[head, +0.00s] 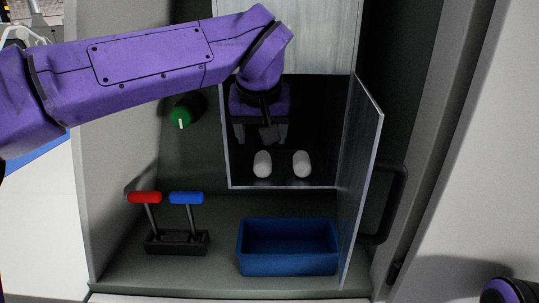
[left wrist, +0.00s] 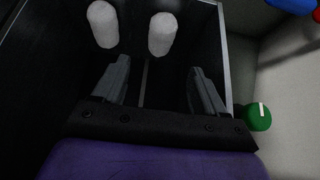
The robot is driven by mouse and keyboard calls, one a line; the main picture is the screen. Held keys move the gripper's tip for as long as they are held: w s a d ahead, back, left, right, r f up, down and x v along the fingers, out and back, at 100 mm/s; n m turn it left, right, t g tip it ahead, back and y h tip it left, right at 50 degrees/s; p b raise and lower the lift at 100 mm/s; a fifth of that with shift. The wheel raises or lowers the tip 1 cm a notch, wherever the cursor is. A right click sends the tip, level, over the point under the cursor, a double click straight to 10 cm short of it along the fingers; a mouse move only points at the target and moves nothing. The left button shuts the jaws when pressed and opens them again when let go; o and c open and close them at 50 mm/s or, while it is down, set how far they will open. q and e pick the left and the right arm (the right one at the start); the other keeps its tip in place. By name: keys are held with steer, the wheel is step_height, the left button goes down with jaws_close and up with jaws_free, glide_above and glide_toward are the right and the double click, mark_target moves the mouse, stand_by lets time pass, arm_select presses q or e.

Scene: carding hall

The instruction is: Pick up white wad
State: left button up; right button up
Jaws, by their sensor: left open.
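Two white wads stand side by side on the floor of a dark open compartment: the left wad (head: 262,164) and the right wad (head: 301,164). In the left wrist view they show at the top, one (left wrist: 162,33) ahead of the gap between my fingers and the other (left wrist: 102,24) off to the left. My left gripper (head: 260,137) reaches into the compartment behind the left wad, as the head view shows it. Its fingers are spread with nothing between them (left wrist: 158,75), apart from both wads. My right gripper is not in view.
The compartment's door (head: 361,170) stands open on the right. A blue bin (head: 287,267) sits below on the ledge. A red-handled lever (head: 145,198) and a blue-handled lever (head: 187,198) stand left of it. A green knob (head: 181,116) is on the wall left of the compartment.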

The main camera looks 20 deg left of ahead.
mark_target(262, 157)
arm_select(q)
steer(key=p+x, duration=0.2)
steer(key=x, duration=0.7)
steer(key=shift+f+p, duration=0.2)
steer(key=shift+p, duration=0.1)
steer(key=shift+w+f, duration=0.15)
steer(key=shift+f, duration=0.15)
steer(key=c, duration=1.1)
